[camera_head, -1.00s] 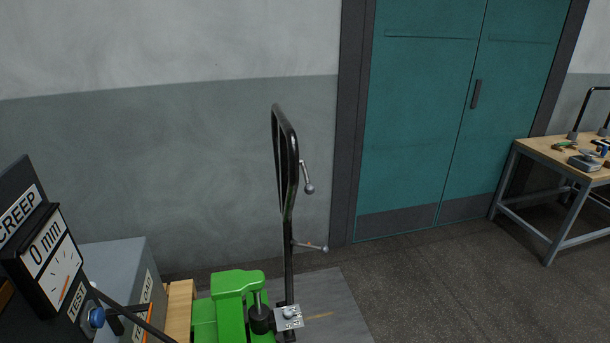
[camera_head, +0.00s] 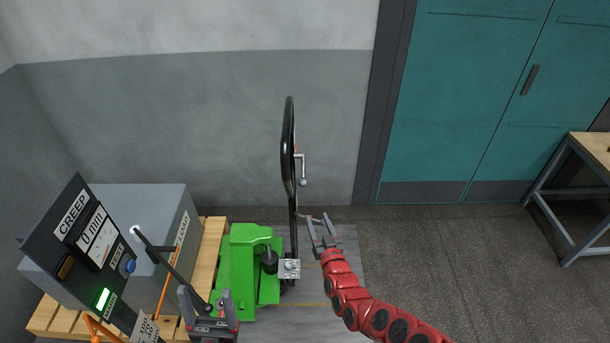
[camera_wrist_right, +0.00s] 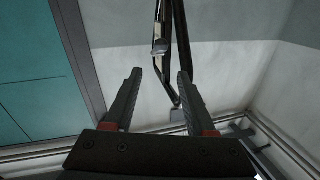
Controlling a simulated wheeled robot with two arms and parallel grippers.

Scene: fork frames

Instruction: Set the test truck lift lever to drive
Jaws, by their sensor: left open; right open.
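A small grey lever with a ball knob (camera_head: 303,181) hangs on the handle's right side. A second thin lever shows lower on the handle, partly hidden by my right gripper (camera_head: 317,222). This gripper is open and empty, just right of the handle's lower shaft. In the right wrist view, a grey lever end (camera_wrist_right: 160,48) and the handle (camera_wrist_right: 176,35) lie beyond its spread fingers (camera_wrist_right: 160,78). My left gripper (camera_head: 206,295) is open, low at the left.
The grey test box (camera_head: 125,205) and a tilted panel (camera_head: 72,225) with a gauge and a lit green display (camera_head: 103,298) stand at left. A black rod with a white tip (camera_head: 150,250) leans near my left gripper. Floor right of the truck is clear up to a workbench (camera_head: 590,150).

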